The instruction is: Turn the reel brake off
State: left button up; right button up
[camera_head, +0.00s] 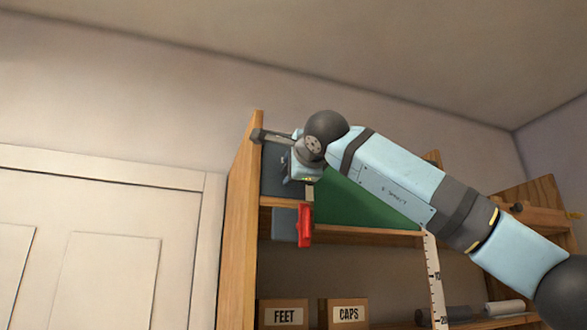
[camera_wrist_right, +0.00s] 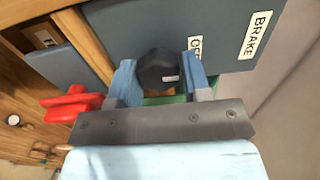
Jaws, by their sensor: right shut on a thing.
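The brake panel (camera_wrist_right: 215,28) is a flat blue-grey board with a white BRAKE label (camera_wrist_right: 257,35) and a second label (camera_wrist_right: 195,44), partly hidden, of which "OF" shows. A black round knob (camera_wrist_right: 158,68) stands out from this panel. My right gripper (camera_wrist_right: 160,80) is shut on the knob, with one blue finger on each side of it. In the head view, my right gripper (camera_head: 299,168) is at the left end of the arm, in front of the blue-grey panel (camera_head: 272,180) in the wooden shelf, and hides the knob. My left gripper is not in view.
A red handle (camera_head: 304,226) sits below my right gripper and shows at the left of the wrist view (camera_wrist_right: 72,103). The wooden shelf side (camera_head: 240,215) is close on the left. A green sloped panel (camera_head: 350,206) lies behind my arm. Boxes marked FEET (camera_head: 284,317) and CAPS (camera_head: 349,314) are below.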

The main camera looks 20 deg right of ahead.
dwell(0.5)
jog(key=o, duration=0.9)
jog(key=s+b, duration=0.2)
jog(key=s, duration=0.5)
jog(key=s+b, duration=0.3)
jog(key=s, duration=0.4)
jog(key=shift+d, duration=0.2)
jog(key=shift+w, duration=0.1)
